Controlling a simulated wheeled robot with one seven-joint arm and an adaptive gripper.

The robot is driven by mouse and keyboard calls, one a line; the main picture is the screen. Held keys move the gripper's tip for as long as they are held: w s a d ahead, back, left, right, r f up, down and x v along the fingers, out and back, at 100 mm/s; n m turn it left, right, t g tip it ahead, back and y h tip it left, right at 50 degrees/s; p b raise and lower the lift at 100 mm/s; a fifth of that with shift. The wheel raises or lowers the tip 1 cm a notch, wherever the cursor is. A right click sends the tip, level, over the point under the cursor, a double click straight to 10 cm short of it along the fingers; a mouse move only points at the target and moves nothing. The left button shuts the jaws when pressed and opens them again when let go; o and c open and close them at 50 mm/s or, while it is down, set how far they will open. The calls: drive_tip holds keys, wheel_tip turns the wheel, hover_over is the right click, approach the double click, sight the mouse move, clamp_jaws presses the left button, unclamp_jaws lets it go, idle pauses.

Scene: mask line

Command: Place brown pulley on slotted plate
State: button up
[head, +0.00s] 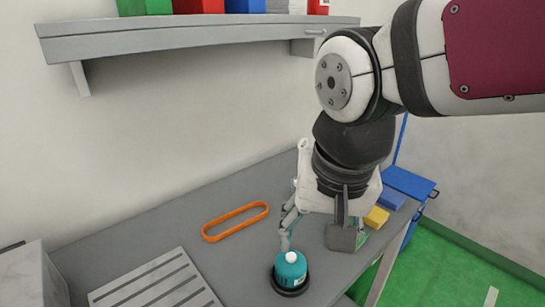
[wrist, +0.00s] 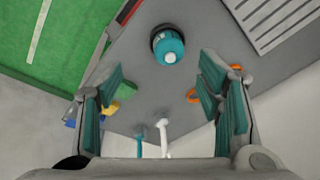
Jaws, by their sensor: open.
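The slotted plate (head: 158,284) is grey with long slots and lies flat at the front left of the table. It also shows at the top right of the wrist view (wrist: 280,18). I cannot make out a brown pulley in either view. A teal cylinder (head: 291,269) with a white top stands upright on a dark round base. It also shows ahead of my gripper in the wrist view (wrist: 168,48). My gripper (wrist: 163,85) is open with nothing between its teal-padded fingers. In the head view my gripper (head: 315,238) is over the table, behind the cylinder.
An orange loop (head: 235,221) lies left of my gripper. Yellow (head: 376,217) and blue (head: 391,199) blocks sit near the table's right side. A wall shelf (head: 200,42) with coloured bins is above. Bare table (head: 215,253) lies between loop and plate.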

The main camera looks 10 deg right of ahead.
drive_tip(key=s+d+n+t, duration=0.1)
drive_tip(key=s+d+n, duration=0.2)
drive_tip(key=s+d, duration=0.3)
drive_tip(key=shift+s+d, duration=0.25)
drive_tip(key=shift+d, duration=0.5)
drive_tip(key=shift+r, duration=0.2)
drive_tip(key=shift+r, duration=0.2)
